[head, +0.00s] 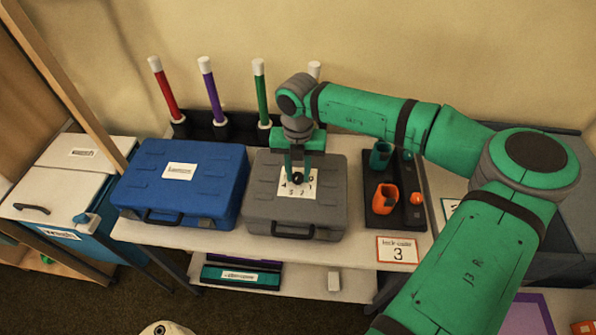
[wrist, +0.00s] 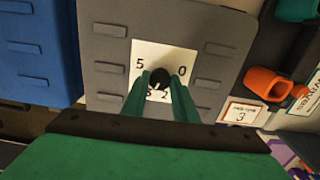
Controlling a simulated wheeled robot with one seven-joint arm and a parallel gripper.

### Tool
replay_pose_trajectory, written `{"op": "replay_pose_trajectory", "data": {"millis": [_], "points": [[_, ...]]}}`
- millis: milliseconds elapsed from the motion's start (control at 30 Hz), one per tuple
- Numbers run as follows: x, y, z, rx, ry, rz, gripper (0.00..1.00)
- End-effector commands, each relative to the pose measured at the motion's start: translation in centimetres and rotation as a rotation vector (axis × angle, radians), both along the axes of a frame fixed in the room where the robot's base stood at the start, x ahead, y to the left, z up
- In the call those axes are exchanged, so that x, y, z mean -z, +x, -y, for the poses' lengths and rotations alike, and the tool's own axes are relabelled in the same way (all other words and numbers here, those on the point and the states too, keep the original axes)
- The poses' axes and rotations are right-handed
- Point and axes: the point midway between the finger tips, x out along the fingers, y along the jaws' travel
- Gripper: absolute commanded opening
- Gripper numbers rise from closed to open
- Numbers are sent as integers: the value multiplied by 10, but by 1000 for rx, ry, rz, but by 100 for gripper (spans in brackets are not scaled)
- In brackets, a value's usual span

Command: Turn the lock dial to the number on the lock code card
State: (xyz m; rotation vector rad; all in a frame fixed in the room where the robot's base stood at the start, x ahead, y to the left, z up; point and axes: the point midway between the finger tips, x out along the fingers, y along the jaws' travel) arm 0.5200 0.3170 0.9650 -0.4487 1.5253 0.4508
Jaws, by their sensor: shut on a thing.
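The lock dial (wrist: 158,77) is a black knob on a white number plate (head: 311,187) on the lid of the grey case (head: 258,207). My gripper (head: 297,174) points down over the plate, its green fingers shut on the dial; it also shows in the wrist view (wrist: 160,88). In the wrist view a 5 and a 0 are readable on the plate, with other digits partly hidden by the fingers. The dial's pointer setting cannot be told. The lock code card (head: 398,250), white with a red edge, reads 3 and stands at the table's front edge.
A blue case (head: 180,178) stands left of the grey case. A dark tray (head: 377,221) with an orange and a teal holder lies to the right. Red, purple and green rods (head: 261,92) stand behind. My arm covers the right side.

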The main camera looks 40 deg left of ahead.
Motion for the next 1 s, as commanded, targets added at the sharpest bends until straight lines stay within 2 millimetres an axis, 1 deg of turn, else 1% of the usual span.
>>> {"op": "replay_pose_trajectory", "data": {"millis": [533, 567, 600, 633, 900, 1000], "points": [[-1, 1, 0, 26, 3, 3, 4], [-1, 1, 0, 26, 3, 3, 31], [-1, 1, 0, 25, 3, 3, 40], [-1, 1, 0, 25, 2, 2, 45], [0, 2, 1, 26, 0, 2, 45], [-4, 2, 0, 25, 1, 3, 45]]}}
